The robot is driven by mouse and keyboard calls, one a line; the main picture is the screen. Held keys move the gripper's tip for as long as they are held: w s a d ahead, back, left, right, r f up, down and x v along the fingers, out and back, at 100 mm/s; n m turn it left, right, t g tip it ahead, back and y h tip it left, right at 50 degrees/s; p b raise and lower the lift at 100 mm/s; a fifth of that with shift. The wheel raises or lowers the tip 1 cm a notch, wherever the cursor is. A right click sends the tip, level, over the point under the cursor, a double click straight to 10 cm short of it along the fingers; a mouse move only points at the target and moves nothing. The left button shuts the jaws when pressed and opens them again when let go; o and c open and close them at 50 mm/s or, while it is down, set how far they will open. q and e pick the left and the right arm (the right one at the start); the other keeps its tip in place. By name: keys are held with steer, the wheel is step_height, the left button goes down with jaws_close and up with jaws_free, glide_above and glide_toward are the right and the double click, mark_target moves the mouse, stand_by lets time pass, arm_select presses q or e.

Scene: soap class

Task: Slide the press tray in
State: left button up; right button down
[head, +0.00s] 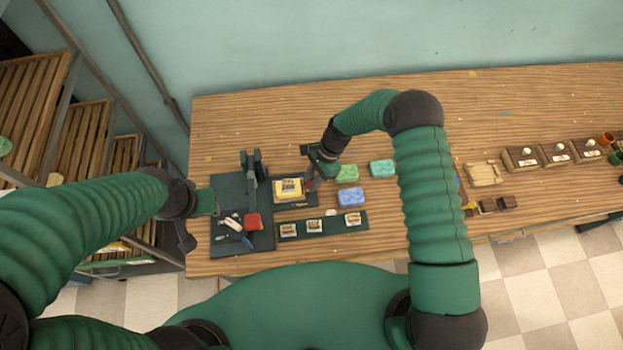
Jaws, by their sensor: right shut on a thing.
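The dark press tray (298,205) lies at the right side of the press, with a yellow soap block (287,188) on it. A small pale piece with dark marks sits on top of the block. The dark press (251,166) stands on a dark base at the left of the table. My right gripper (311,183) is shut at the right end of the tray, seemingly on its handle; the fingertips are small and partly hidden.
Green (347,173), teal (382,168) and blue (351,197) soap blocks lie right of the tray. A dark stamp rack (323,226) lies in front. A red piece (253,221) and small tools sit on the base. Wooden boxes (553,155) stand far right.

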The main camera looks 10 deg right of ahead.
mark_target(277, 187)
steer(key=shift+w+a+r, duration=0.15)
steer(key=shift+w, duration=0.1)
steer(key=a+b, duration=0.3)
steer(key=a, duration=0.7)
steer(key=shift+a, duration=0.25)
steer(key=shift+s+r, duration=0.1)
steer(key=shift+r, duration=0.05)
steer(key=shift+d, duration=0.25)
steer(key=c, duration=1.5)
jaws_free()
steer(key=shift+a, duration=0.3)
steer(key=b+v, duration=0.2)
steer(key=v, duration=1.4)
steer(key=shift+d+r+b, duration=0.25)
steer(key=shift+r+b, duration=0.05)
steer(key=shift+b, duration=0.1)
